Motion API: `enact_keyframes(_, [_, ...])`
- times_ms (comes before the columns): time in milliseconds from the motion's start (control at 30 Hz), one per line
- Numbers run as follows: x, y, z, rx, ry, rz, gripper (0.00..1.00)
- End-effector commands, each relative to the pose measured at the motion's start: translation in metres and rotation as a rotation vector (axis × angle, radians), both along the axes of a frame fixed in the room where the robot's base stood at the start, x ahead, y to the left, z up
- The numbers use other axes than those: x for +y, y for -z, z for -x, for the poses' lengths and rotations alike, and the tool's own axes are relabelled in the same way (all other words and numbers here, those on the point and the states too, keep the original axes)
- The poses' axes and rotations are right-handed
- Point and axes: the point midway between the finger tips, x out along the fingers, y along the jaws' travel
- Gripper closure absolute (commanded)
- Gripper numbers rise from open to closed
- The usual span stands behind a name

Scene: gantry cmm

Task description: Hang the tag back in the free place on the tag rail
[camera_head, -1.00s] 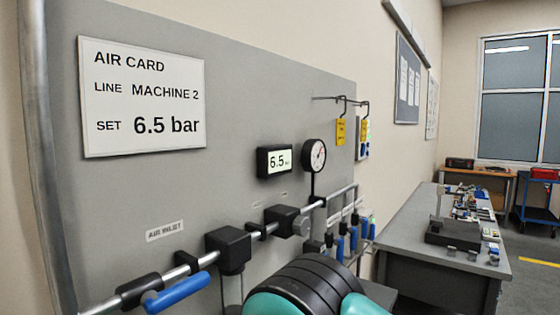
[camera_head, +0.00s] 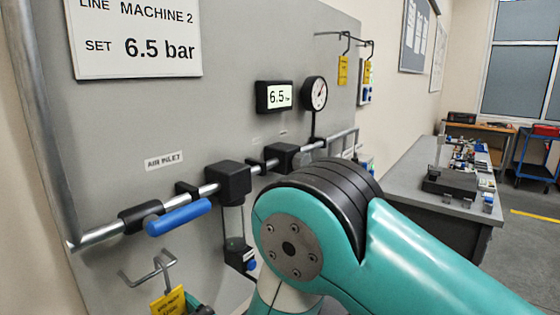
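The tag rail (camera_head: 328,34) is a thin rod high on the grey panel, right of centre. Two yellow tags, a nearer one (camera_head: 343,71) and a farther one (camera_head: 367,72), hang there from dark hooks. Another yellow tag (camera_head: 168,302) shows at the bottom left, cut off by the picture edge, below a grey bent wire (camera_head: 150,270). I cannot tell whether this wire belongs to the tag or to the panel. A small dark and teal part sits right beside this tag, perhaps my wrist or gripper. My fingers are not clearly seen, so their grip is unclear.
My teal arm fills the lower right. An air pipe (camera_head: 100,233) with a blue handle (camera_head: 178,217) and black blocks crosses the panel. A pressure display (camera_head: 275,97) and gauge (camera_head: 314,93) are left of the rail. A grey bench (camera_head: 410,185) stands behind at right.

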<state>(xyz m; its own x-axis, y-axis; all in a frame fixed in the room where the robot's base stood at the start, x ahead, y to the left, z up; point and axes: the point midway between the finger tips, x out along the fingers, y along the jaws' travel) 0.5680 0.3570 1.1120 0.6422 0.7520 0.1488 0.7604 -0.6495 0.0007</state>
Motion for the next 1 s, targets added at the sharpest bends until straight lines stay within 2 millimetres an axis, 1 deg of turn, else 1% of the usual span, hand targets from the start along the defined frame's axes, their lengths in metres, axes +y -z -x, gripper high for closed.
enact_keyframes(33, [-0.002, 0.003, 0.002, -0.001, 0.0, -0.001, 0.52])
enact_keyframes(200, [-0.012, 0.003, 0.011, -0.001, 0.0, -0.001, 0.52])
enact_keyframes(1000, [-0.055, 0.001, 0.048, 0.0, 0.0, -0.001, 0.52])
